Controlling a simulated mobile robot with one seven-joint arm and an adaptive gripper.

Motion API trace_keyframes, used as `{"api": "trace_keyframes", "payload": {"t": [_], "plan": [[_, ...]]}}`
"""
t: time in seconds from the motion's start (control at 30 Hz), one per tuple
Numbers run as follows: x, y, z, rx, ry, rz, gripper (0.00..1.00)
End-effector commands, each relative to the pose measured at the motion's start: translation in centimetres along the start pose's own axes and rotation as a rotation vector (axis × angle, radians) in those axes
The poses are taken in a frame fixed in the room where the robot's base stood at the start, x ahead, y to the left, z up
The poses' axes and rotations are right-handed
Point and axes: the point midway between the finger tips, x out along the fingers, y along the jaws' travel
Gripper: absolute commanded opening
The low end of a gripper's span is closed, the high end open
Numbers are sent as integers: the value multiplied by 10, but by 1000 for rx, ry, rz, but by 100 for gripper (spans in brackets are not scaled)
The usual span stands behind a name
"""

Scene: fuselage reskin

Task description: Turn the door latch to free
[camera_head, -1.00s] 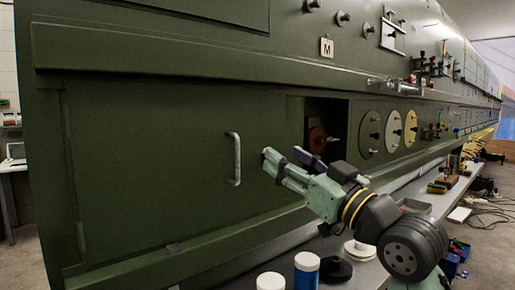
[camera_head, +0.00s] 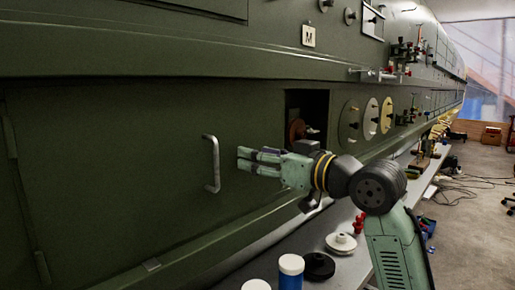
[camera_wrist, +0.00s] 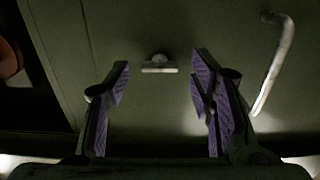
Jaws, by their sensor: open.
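The door (camera_head: 110,170) is a flat dark green panel with a pale upright bar handle (camera_head: 212,163), which also shows at the right of the wrist view (camera_wrist: 272,65). The door latch (camera_wrist: 159,65) is a small pale piece with a round top and a level crossbar, on the green panel in the wrist view. I cannot make out the latch in the head view. My gripper (camera_head: 243,159) is open and empty, just right of the bar handle in the head view. In the wrist view its two purple-padded fingers (camera_wrist: 160,88) stand apart, on either side of and below the latch.
A dark square opening (camera_head: 307,112) with a brown round part lies right of the door. Round discs (camera_head: 370,118) line the wall beyond. A bench (camera_head: 345,262) below carries a white-lidded blue jar (camera_head: 291,270), a black disc (camera_head: 319,266) and a white disc (camera_head: 341,243).

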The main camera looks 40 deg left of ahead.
Motion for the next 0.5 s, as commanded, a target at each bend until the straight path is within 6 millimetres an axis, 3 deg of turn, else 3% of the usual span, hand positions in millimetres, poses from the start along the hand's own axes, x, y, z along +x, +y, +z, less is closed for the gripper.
{"api": "trace_keyframes", "payload": {"t": [0.4, 0.5], "plan": [[10, 0, 1, -1, 0, 1, 50], [10, 0, 0, -1, 1, 1, 43]]}}
